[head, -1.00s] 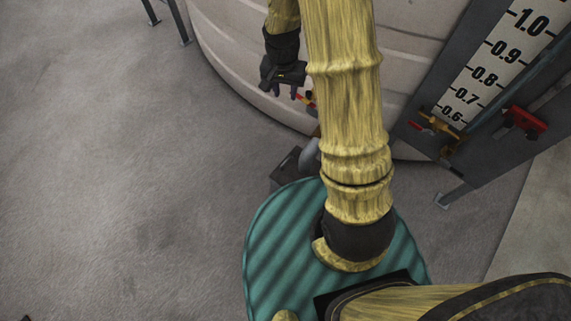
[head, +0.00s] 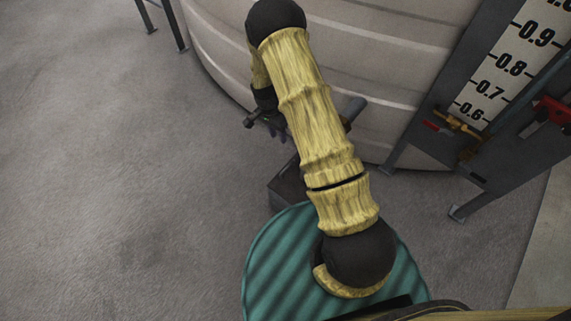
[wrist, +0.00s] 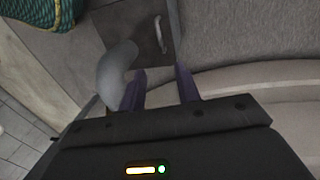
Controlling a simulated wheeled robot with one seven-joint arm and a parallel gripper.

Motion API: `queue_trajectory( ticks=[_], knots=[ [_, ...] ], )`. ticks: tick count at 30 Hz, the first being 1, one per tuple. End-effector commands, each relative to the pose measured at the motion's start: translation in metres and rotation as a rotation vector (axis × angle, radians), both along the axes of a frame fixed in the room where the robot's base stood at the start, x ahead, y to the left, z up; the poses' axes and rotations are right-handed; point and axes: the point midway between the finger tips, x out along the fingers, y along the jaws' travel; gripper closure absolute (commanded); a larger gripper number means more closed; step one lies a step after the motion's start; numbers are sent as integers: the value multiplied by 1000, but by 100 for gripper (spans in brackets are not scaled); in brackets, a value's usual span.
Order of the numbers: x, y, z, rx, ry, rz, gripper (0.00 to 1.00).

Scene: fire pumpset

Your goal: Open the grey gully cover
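The grey gully cover (wrist: 150,32) is a flat dark plate with a thin, pale curved handle (wrist: 159,35) at the top middle of the wrist view. In the head view a dark, box-like part (head: 287,192) shows low beside my arm, partly hidden; its handle cannot be made out there. My gripper (wrist: 160,72) has its two dark purple fingers apart with nothing between them. The fingers point towards the cover, and the handle lies beyond their tips. In the head view my gripper (head: 272,130) is partly hidden by my arm, near the tank.
A grey pipe elbow (wrist: 116,72) stands beside the cover, close to the left finger. The large pale tank (head: 400,85) fills the back. A level gauge (head: 515,65) with red and brass valves stands at right. Open floor (head: 110,190) lies at left.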

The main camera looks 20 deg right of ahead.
Motion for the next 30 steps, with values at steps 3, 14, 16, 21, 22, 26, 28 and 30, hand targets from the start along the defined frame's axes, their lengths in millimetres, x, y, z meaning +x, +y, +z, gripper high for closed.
queue_trajectory(
  ticks=[3,14,16,21,22,26,28,30],
  knots=[
    [-1,-1,-5,0,2,0,68],
    [-10,-6,-57,0,4,3,68],
    [-12,-7,-69,1,3,2,68],
    [-17,-11,-99,1,3,1,68],
    [-17,-12,-104,1,3,1,68],
    [-21,-14,-127,1,3,2,68],
    [-23,-15,-138,1,3,2,68],
    [-25,-17,-150,1,3,1,68]
  ],
)
